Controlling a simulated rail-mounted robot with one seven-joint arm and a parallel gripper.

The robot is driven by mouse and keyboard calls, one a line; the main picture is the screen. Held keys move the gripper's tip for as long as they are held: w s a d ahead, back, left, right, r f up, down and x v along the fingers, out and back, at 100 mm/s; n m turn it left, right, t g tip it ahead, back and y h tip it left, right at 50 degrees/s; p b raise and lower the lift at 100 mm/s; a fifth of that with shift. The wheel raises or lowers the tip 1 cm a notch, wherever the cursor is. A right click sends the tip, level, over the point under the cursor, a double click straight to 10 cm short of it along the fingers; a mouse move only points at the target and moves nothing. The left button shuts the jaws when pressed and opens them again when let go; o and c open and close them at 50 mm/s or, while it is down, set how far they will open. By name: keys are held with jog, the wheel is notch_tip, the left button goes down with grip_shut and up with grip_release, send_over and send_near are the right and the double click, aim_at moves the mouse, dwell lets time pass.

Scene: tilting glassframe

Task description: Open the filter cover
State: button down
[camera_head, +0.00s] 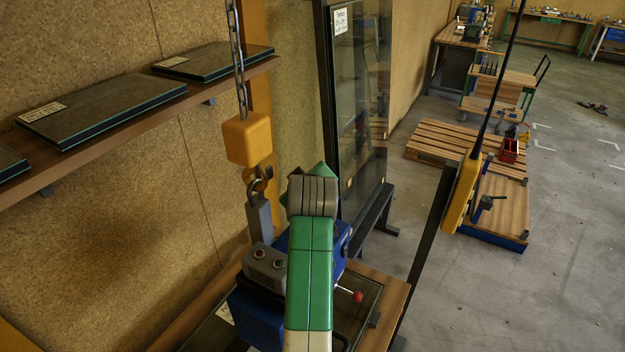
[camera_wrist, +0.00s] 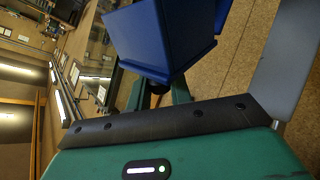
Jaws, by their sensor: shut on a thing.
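A blue lifting device (camera_head: 256,318) hangs from a grey hook link under a yellow hoist block (camera_head: 247,140), above a wooden bench. It has a grey housing with two round fittings and a red-tipped lever (camera_head: 357,296). My green arm hides its middle and my fingers in the head view. In the wrist view, a blue box-shaped part (camera_wrist: 165,40), which looks like the filter cover, fills the top middle. My gripper (camera_wrist: 160,88) is shut at its lower end, by a dark round piece. The exact contact is mostly hidden, and I cannot tell whether the cover is open.
A wall shelf (camera_head: 150,105) with dark glass panes is at the left. A tall glass pane (camera_head: 362,110) stands behind the device. Pallets (camera_head: 460,145) lie farther back; the floor at right is mostly clear.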

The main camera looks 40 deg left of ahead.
jog(key=shift+a+r+n+h+p, duration=0.2)
jog(key=shift+a+n+h+p, duration=0.15)
jog(key=shift+h, duration=0.15)
jog(key=shift+f, duration=0.1)
jog(key=c, duration=1.3)
grip_release()
jog(key=shift+s, duration=0.1)
jog(key=b+v, duration=0.1)
jog(key=v, duration=0.6)
jog(key=shift+s+r, duration=0.2)
jog(key=shift+r, duration=0.1)
jog(key=shift+d, duration=0.15)
